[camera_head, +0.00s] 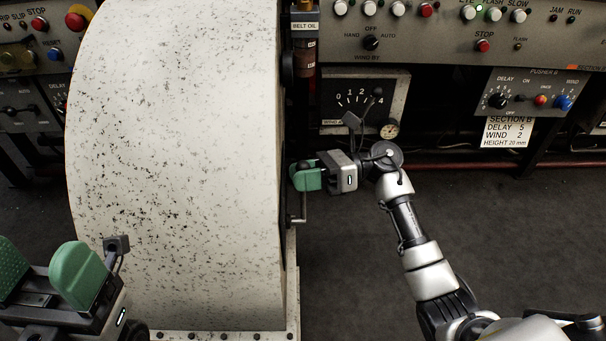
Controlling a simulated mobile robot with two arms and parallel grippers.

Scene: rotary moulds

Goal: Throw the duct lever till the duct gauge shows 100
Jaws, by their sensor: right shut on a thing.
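My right gripper (306,177), with green fingertips, is shut at the right edge of the big speckled drum. It closes around the upper end of a thin metal lever (303,207), which I take to be the duct lever; its grip is mostly hidden by the fingers. My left gripper (43,272) is open and empty at lower left.
The speckled white drum (175,150) fills the left middle. A dark dial (352,100) marked 0 to 4 is behind my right wrist. Button panels (450,30) line the back; a Section B card (508,132) hangs at right. Grey floor (500,230) is clear at right.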

